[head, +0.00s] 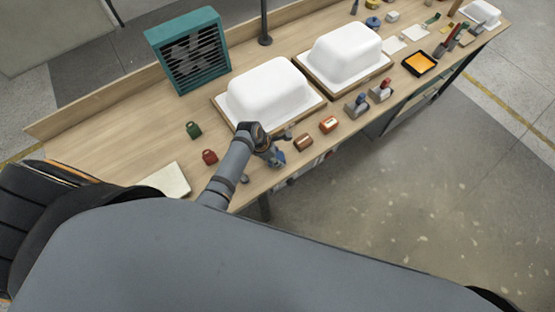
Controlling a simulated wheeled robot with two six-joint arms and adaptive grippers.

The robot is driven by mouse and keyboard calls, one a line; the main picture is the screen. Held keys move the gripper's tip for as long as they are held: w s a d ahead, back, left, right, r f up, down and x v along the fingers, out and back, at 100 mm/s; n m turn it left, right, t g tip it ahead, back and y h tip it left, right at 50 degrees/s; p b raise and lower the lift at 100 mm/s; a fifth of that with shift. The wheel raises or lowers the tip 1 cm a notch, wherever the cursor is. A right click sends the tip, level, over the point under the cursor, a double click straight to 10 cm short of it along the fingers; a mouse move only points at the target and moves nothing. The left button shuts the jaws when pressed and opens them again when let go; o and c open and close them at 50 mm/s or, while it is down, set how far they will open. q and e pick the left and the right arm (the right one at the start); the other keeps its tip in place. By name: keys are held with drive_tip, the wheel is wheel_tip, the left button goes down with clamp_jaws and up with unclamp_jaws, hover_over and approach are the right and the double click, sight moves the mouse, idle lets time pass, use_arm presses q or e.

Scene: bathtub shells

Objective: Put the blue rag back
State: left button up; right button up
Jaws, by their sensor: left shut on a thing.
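My left gripper (275,152) is near the front edge of the workbench, in front of the nearer white tub shell (266,90). It is shut on the blue rag (280,159), a small blue patch at its fingertips. The gripper and wrist hide part of the rag. I cannot tell whether the rag touches the bench top. My right gripper is out of view.
A brown block (303,142) and an orange one (328,124) lie right of the gripper. A red weight (209,157) stands left of my arm.

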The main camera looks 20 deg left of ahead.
use_arm(q)
drive_tip(key=o, duration=1.1)
drive_tip(key=shift+f, duration=0.1)
drive_tip(key=v, duration=1.2)
